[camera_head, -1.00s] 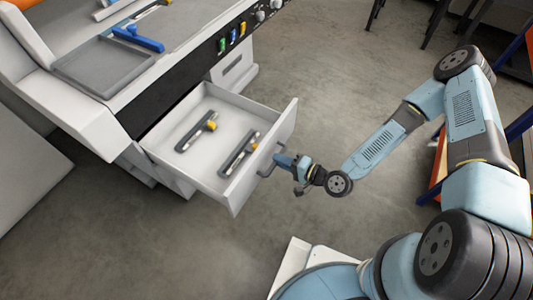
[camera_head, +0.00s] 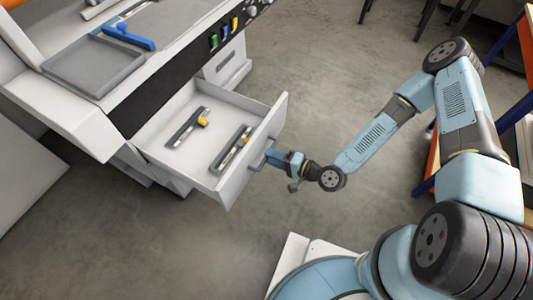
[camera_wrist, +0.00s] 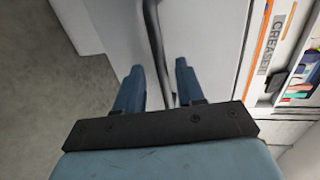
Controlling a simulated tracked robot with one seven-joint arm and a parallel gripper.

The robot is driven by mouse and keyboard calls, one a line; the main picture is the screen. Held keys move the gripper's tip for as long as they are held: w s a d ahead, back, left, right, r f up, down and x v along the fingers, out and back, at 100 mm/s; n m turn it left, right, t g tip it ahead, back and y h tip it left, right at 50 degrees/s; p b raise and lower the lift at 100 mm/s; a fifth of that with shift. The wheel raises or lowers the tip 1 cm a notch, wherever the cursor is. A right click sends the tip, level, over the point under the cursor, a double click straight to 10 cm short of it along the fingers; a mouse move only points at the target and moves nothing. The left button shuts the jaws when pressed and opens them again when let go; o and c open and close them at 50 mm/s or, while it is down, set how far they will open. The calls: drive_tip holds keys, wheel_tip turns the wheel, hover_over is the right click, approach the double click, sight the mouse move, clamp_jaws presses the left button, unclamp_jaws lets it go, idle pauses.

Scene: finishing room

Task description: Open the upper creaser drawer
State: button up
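The upper creaser drawer (camera_head: 190,160) stands pulled well out of the white creaser machine (camera_head: 75,103); its inside shows. Its bar handle (camera_head: 262,158) is on the front panel. My gripper (camera_head: 268,157) is at this handle. In the wrist view the handle (camera_wrist: 156,45) runs between the two blue fingers of my gripper (camera_wrist: 158,75), with a gap visible to the left finger and a narrower one to the right. The fingers are apart and around the bar, not visibly clamped on it. The drawer front (camera_wrist: 205,45) is close ahead.
Two dark tools with yellow parts (camera_head: 187,127) (camera_head: 231,149) lie in the drawer. A grey tray (camera_head: 93,67) and a blue-handled tool (camera_head: 128,37) are on the machine top. A blue and orange rack (camera_head: 510,75) stands at right. Floor right of the drawer is clear.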

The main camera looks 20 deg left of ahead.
drive_tip(key=v, duration=1.3)
drive_tip(key=shift+d, duration=0.35)
drive_tip(key=shift+w, duration=0.15)
